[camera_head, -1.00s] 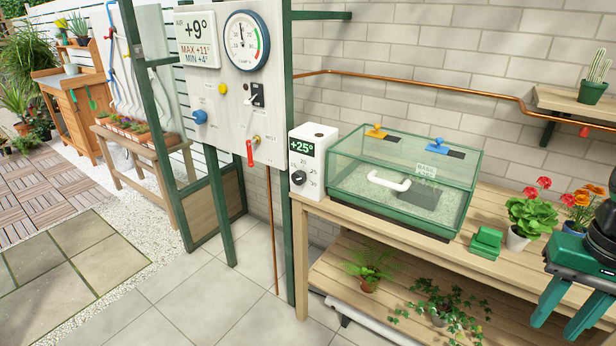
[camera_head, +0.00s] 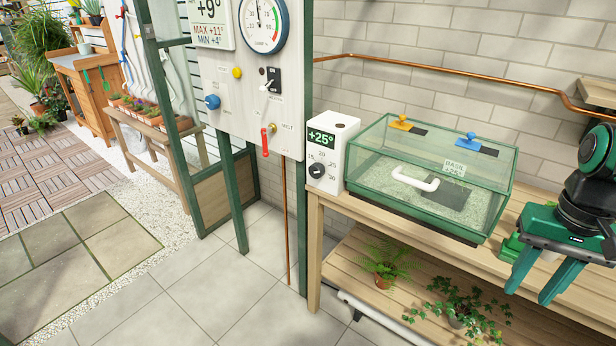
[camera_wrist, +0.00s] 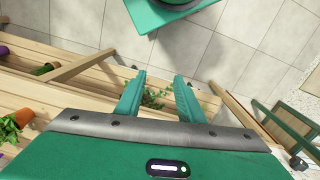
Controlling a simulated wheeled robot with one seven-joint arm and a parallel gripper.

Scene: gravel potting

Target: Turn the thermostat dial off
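The thermostat is a white box (camera_head: 338,133) at the left end of the wooden bench, beside the glass propagator. Its green display (camera_head: 321,139) reads +25°. Below the display is a black round dial (camera_head: 317,170) with numbers around it; its exact pointer setting is too small to tell. My gripper (camera_head: 543,286) is at the right of the head view, in front of the bench and well away from the dial. Its two green fingers are apart with nothing between them. The wrist view also shows the open fingers (camera_wrist: 159,90), pointing down past the bench edge.
A panel (camera_head: 250,90) with a gauge, a blue knob and a red-handled valve stands left. Plants (camera_head: 450,302) sit on the lower shelf. The tiled floor (camera_head: 215,290) before the bench is clear.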

